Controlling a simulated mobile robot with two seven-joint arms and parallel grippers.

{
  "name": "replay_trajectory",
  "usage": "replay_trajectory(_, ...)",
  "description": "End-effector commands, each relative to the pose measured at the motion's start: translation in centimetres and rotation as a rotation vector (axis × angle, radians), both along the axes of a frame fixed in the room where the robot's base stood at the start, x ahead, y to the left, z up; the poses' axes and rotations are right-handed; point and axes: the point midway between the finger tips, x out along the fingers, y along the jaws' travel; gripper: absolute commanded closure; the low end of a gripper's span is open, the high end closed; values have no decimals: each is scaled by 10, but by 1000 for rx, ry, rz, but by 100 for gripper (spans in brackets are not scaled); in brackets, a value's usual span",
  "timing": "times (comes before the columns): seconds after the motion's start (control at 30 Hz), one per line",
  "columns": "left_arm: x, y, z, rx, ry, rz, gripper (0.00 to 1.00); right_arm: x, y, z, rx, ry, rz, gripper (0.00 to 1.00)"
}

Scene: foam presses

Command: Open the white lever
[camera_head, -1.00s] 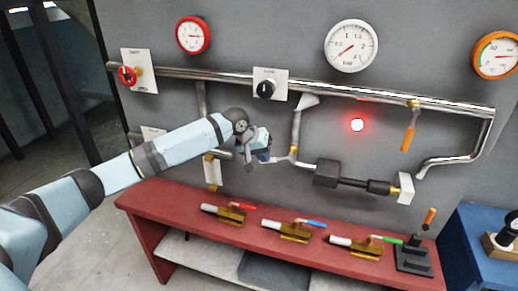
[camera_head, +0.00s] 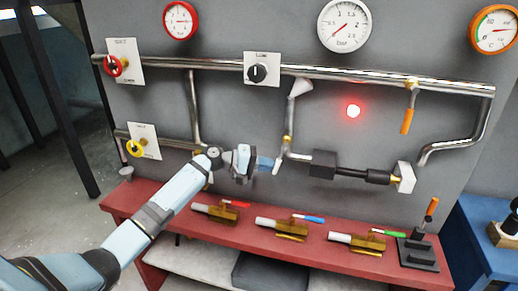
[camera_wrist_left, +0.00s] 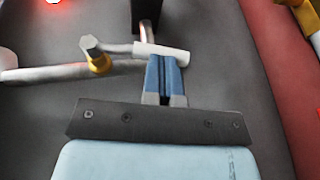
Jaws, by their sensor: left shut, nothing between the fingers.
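The white lever (camera_head: 277,167) hangs down and slightly left from its valve on the thin vertical pipe in the head view. In the left wrist view the white lever (camera_wrist_left: 172,54) runs right from near the brass valve collar (camera_wrist_left: 99,65). My left gripper (camera_head: 268,163) is just left of the lever, with its blue fingertips close to it. In the left wrist view my left gripper (camera_wrist_left: 164,72) has both fingers together, with nothing between them. The tips are at the lever's free end; I cannot tell whether they touch. My right gripper is not in view.
A dark block (camera_head: 323,164) on the pipe sits right of the lever. The red bench (camera_head: 128,203) below holds several brass valves with coloured handles.

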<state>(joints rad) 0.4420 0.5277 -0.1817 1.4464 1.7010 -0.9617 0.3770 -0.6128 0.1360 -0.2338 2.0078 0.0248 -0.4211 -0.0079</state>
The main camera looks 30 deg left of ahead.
Motion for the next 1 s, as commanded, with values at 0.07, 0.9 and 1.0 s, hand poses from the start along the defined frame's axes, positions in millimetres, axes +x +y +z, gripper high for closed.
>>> replay_trajectory(0.07, 1, -5, -11, -59, -14, -1, 100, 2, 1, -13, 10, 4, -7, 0)
replay_trajectory(0.9, 4, -19, -10, -263, -63, -2, 100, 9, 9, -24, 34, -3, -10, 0)
replay_trajectory(1.0, 4, -19, -10, -263, -63, -2, 100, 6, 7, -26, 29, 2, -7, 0)
